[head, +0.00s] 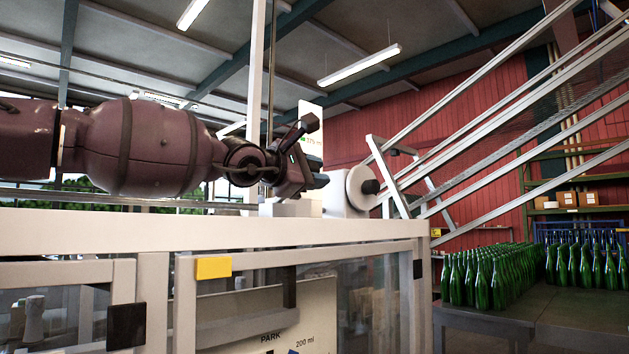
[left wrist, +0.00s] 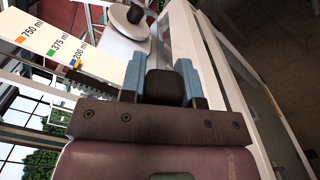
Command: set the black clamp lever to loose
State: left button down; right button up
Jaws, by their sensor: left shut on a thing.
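My left gripper (head: 312,170) reaches over the machine's white top frame in the head view. In the left wrist view its two blue-grey fingers (left wrist: 160,82) are shut on a black block-shaped piece, which I take to be the black clamp lever (left wrist: 166,88). The fingers hide its sides, and I cannot tell its setting. A white scale plate (left wrist: 75,42) marked 750 ml, 375 ml and 200 ml lies beside it. The plate also stands behind the gripper in the head view (head: 311,118). My right gripper is in neither view.
A white round wheel (head: 350,190) with a black knob (head: 370,187) sits just right of the gripper. The machine's frame (head: 200,230) and clear panels lie below. A sloping metal conveyor (head: 500,105) rises to the right. Green bottles (head: 490,275) crowd a table there.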

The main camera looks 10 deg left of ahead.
pick_arm(q)
jog(key=shift+s+d+f+m+b, duration=0.1)
jog(key=shift+d+f+m+b, duration=0.1)
jog(key=shift+f+m+b, duration=0.65)
jog(key=c, duration=0.8)
grip_release()
jog(key=shift+s, duration=0.1)
jog(key=shift+c, duration=0.2)
jog(key=shift+r, duration=0.1)
jog(key=shift+s+a+r, duration=0.1)
jog(key=shift+s+a, duration=0.25)
jog(key=shift+s, duration=0.15)
jog(key=v, duration=0.9)
jog(key=shift+s+a, duration=0.2)
